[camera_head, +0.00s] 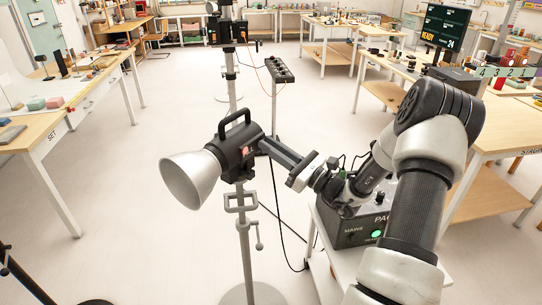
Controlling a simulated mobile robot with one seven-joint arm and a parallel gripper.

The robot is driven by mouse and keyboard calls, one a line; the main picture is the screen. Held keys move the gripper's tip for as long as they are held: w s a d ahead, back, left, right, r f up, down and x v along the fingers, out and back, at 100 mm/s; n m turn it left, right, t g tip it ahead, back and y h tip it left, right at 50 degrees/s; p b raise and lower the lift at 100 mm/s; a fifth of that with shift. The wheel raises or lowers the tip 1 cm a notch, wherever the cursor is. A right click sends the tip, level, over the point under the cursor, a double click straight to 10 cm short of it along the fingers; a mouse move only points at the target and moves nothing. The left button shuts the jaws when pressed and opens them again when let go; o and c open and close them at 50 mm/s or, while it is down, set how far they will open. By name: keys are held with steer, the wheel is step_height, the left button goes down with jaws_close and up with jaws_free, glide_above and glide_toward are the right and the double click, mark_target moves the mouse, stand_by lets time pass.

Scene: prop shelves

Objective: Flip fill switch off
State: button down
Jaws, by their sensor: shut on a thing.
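A studio lamp (236,152) with a black body, a top handle and a pale silver reflector (190,180) stands on a metal stand left of centre. The reflector faces left and downward. A small red switch (246,152) shows on the lamp's near side; its position is too small to read. My gripper (267,143) reaches in from the right, its dark fingers against the back of the lamp body, close to the red switch. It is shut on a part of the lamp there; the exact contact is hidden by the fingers.
A power pack (352,232) with a lit green button (376,234) sits on a low white stand under my arm. Cables hang beside the lamp stand. A second stand-mounted unit (228,32) and a power strip (279,71) stand behind.

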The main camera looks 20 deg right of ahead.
steer(key=shift+y, duration=0.3)
steer(key=c, duration=1.7)
jaws_free()
steer(key=shift+s+f, duration=0.1)
steer(key=b+v, duration=0.1)
steer(key=v, duration=1.6)
steer(key=shift+s+f, duration=0.15)
